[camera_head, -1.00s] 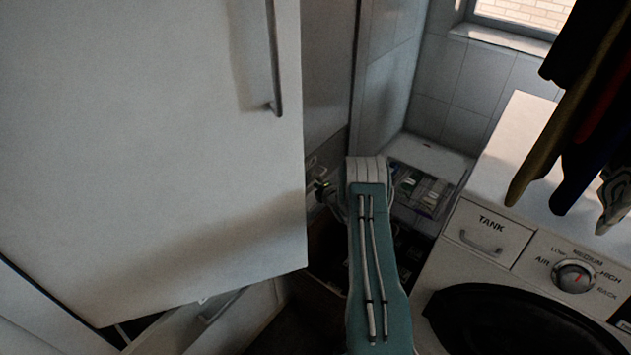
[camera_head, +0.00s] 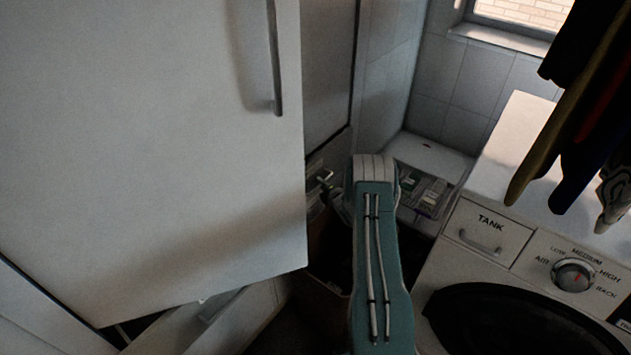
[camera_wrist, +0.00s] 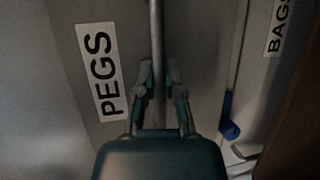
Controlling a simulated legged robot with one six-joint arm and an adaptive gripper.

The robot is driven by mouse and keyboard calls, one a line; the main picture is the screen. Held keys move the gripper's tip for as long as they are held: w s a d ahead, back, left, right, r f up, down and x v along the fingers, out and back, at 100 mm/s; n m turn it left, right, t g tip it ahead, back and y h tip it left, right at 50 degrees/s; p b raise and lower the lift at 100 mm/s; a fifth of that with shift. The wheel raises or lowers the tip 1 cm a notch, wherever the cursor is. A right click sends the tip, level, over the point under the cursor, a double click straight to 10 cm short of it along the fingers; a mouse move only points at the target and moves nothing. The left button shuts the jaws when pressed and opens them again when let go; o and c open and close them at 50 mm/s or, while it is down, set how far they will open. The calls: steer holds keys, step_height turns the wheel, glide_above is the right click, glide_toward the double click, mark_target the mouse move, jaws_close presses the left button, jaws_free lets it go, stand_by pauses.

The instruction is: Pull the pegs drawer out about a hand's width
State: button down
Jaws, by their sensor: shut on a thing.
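In the wrist view, the pegs drawer front (camera_wrist: 85,95) is grey and carries a white PEGS label (camera_wrist: 102,70), turned sideways. Its long metal bar handle (camera_wrist: 156,60) runs up the picture. My gripper (camera_wrist: 158,75) is shut on this handle, with a finger on each side of it. In the head view, my teal arm (camera_head: 376,260) reaches down beside the large white door, and my fingers are hidden. I cannot tell from these views how far the drawer stands out.
The white door (camera_head: 150,150) covers the left. The white machine (camera_head: 480,275), with a TANK compartment, stands at the right. Dark clothes (camera_head: 575,130) hang above it. A BAGS label (camera_wrist: 280,27) and a blue-ended rod (camera_wrist: 229,118) lie right of the handle in the wrist view.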

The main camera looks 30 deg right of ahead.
steer(key=s+d, duration=0.2)
steer(key=s, duration=0.5)
steer(key=shift+d+f, duration=0.15)
steer(key=shift+f, duration=0.1)
steer(key=c, duration=0.7)
jaws_free()
steer(key=shift+d+r, duration=0.1)
steer(key=v, duration=1.1)
steer(key=shift+s, duration=0.4)
